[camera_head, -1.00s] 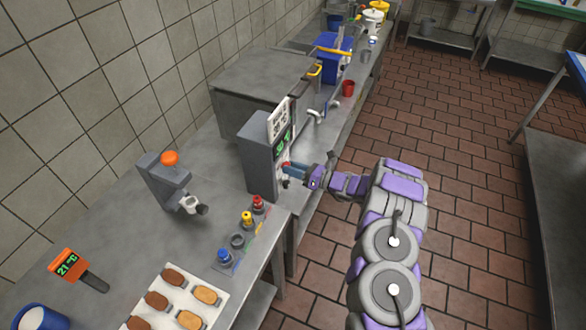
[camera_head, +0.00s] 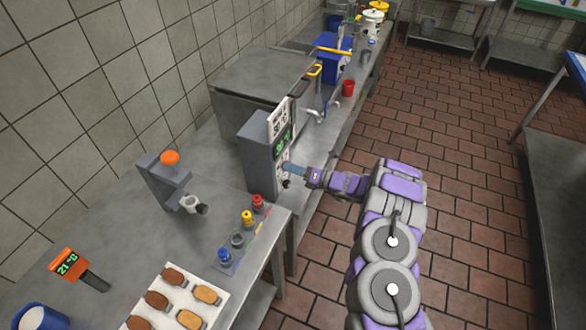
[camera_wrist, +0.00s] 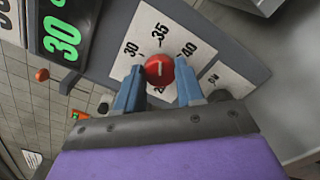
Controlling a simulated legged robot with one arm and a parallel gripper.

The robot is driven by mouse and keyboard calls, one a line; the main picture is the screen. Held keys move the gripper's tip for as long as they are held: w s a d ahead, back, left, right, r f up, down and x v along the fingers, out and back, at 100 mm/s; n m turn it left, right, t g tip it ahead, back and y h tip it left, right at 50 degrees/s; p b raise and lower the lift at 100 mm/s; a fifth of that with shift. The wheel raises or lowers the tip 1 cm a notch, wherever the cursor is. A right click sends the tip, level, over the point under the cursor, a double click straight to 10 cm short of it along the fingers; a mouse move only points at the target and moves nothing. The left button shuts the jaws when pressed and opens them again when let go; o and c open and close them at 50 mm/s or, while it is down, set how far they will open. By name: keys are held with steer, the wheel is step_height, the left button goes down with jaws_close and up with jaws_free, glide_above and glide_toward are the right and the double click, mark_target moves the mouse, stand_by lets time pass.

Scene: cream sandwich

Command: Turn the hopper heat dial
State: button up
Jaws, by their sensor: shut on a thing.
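The hopper heat dial is a red round knob (camera_wrist: 159,69) with a pale pointer line, on a white scale plate (camera_wrist: 165,32) marked 30, 35 and 40 in the wrist view. My gripper (camera_wrist: 157,82) has its two blue fingers on either side of the knob, shut on it. In the head view my gripper (camera_head: 290,169) reaches the front of the grey control box (camera_head: 256,160) and hides the knob there. A green display (camera_wrist: 62,38) on the box reads 30 in the wrist view.
A grey dispenser with an orange knob (camera_head: 170,158) stands left of the box. Brown and tan pieces lie on a white sheet (camera_head: 215,284). An orange thermometer (camera_head: 70,264) reads 21 °C. A red cup (camera_head: 348,88) stands behind.

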steer(key=shift+w+d+r, duration=0.1)
steer(key=shift+w+d, duration=0.05)
steer(key=shift+w, duration=0.05)
steer(key=o, duration=0.9)
steer(key=shift+w, duration=0.1)
steer(key=shift+o, duration=0.7)
steer(key=p+v, duration=0.3)
steer(key=v, duration=1.4)
steer(key=shift+d, duration=0.2)
